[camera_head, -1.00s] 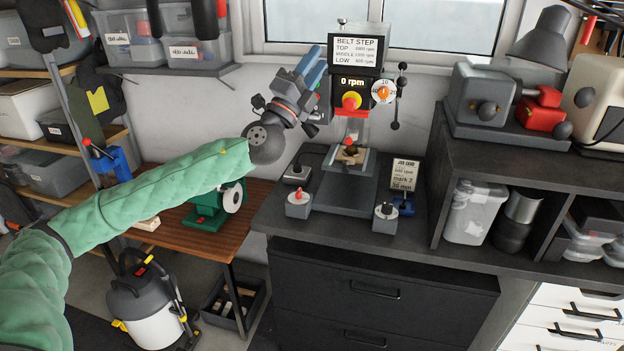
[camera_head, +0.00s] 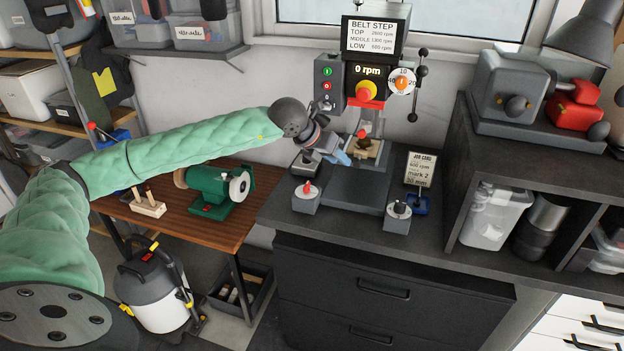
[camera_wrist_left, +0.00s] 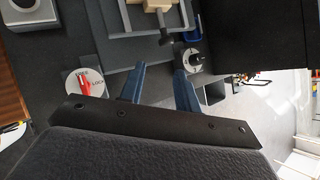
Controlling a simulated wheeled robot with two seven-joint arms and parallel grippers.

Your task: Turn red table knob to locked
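The red table knob (camera_head: 307,188) sits on top of a small grey box at the front left of the drill press base. In the left wrist view the red knob (camera_wrist_left: 84,84) lies on a pale round dial with small lettering that I cannot read fully. My left gripper (camera_head: 342,158) is low, behind and to the right of the knob, in front of the drill table, and does not touch the knob. In the left wrist view its two blue fingers (camera_wrist_left: 160,85) are spread apart with nothing between them. My right gripper is in neither view.
The drill press shows 0 rpm (camera_head: 368,71). A wooden workpiece (camera_head: 367,145) sits on its table. A similar box with a black knob (camera_head: 398,210) stands at the front right, near the job card (camera_head: 420,168). A green grinder (camera_head: 210,188) stands on the wooden bench.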

